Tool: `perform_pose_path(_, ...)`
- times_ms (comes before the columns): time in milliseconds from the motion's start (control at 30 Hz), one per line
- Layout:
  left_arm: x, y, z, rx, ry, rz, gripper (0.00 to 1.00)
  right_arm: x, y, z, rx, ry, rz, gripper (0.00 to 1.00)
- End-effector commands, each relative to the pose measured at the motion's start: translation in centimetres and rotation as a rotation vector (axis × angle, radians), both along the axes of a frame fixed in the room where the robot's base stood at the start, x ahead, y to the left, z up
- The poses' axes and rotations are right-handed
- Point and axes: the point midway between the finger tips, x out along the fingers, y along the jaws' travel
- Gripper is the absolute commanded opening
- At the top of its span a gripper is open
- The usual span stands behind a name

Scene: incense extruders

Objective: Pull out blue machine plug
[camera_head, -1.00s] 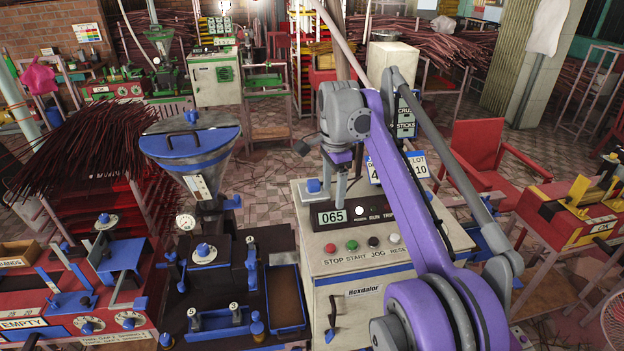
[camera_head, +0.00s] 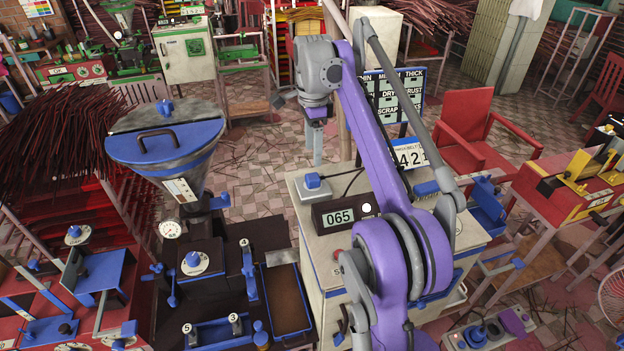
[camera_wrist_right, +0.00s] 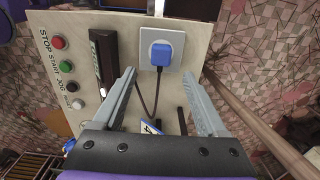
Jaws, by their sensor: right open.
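A blue plug (camera_head: 312,181) sits in a pale square socket plate on top of the cream machine. In the right wrist view the same blue plug (camera_wrist_right: 162,54) has a dark cord and lies beyond my fingertips, roughly centred between them. My right gripper (camera_head: 318,158) points down near the plug in the head view. In the right wrist view my right gripper (camera_wrist_right: 163,78) has its fingers spread apart with nothing between them. The plug looks seated in its socket. My left gripper is out of view.
A blue hopper (camera_head: 166,140) is at left. A number card (camera_head: 408,154) stands behind the machine top. A power strip (camera_head: 490,332) with blue and purple plugs lies at lower right.

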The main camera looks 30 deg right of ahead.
Motion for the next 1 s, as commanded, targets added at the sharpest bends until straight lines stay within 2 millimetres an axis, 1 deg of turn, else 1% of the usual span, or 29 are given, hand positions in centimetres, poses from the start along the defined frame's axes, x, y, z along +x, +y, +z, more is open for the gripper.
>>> perform_pose_path(167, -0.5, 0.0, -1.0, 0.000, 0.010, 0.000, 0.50, -0.1, 0.0, -1.3, -0.001, 0.002, 0.001, 0.75)
perform_pose_path(267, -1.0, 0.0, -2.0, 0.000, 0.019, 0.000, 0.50, -0.1, 0.0, -2.4, 0.000, 0.004, 0.001, 0.75)
perform_pose_path(500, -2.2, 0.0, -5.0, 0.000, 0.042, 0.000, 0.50, -0.1, 0.0, -5.9, 0.000, 0.003, 0.001, 0.75)
perform_pose_path(700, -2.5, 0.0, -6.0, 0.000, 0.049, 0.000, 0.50, 0.0, 0.0, -8.2, 0.000, 0.001, 0.001, 0.75)
perform_pose_path(833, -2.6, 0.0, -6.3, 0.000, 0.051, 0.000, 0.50, 0.0, 0.0, -8.9, 0.000, 0.001, 0.001, 0.75)
perform_pose_path(1000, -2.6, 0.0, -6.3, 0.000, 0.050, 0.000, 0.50, 0.0, 0.0, -8.9, 0.001, 0.000, 0.001, 0.75)
